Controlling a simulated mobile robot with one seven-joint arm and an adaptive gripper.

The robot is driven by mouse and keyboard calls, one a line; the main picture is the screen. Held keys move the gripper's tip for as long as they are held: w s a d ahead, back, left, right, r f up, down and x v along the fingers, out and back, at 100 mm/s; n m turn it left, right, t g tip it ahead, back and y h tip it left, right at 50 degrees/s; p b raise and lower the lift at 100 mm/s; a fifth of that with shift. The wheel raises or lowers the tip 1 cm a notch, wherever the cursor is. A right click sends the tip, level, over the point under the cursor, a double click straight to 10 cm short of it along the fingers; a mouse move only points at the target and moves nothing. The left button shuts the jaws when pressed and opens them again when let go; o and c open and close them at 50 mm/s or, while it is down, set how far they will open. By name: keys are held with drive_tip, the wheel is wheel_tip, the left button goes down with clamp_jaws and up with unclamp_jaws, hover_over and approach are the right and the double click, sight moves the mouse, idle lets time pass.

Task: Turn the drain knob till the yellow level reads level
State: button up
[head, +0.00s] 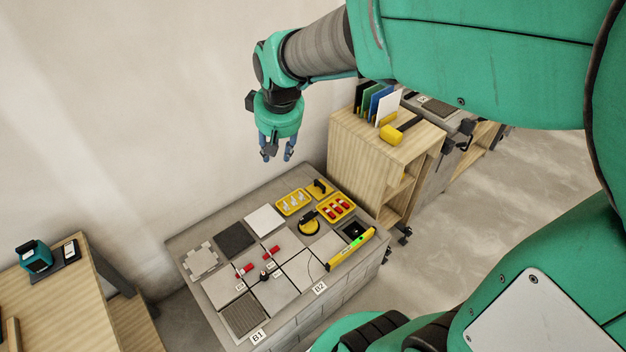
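The yellow level (351,249) lies along the front right edge of the grey block bench, near the B2 label. A small green patch shows on it, but its reading is too small to tell. A dark square fitting (352,231) sits in the tile just behind the level; it may be the drain, and I cannot make out a knob on it. A small black knob-like piece (265,276) stands among the tiles at the middle. My gripper (278,155) hangs above and behind the bench, fingers down, apart and empty, touching nothing.
Yellow trays (336,207) and a round yellow-black tool (308,226) sit at the bench's back right. Red pieces (271,252) stand on tiles. A wooden cabinet (380,160) holding a yellow-headed mallet (391,134) is right; a wooden table (60,298) is left.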

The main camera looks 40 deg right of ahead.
drive_tip(key=w+d+f+g, duration=0.1)
drive_tip(key=w+d+f, duration=0.6)
drive_tip(key=d+f, duration=0.45)
drive_tip(key=m+g+y, duration=0.1)
drive_tip(key=g, duration=0.2)
hover_over(355, 232)
wheel_tip(355, 232, down, 47)
drive_tip(key=shift+p, duration=0.3)
drive_tip(key=shift+a, duration=0.1)
wheel_tip(355, 232, down, 14)
drive_tip(key=b, duration=0.3)
drive_tip(key=shift+r, duration=0.15)
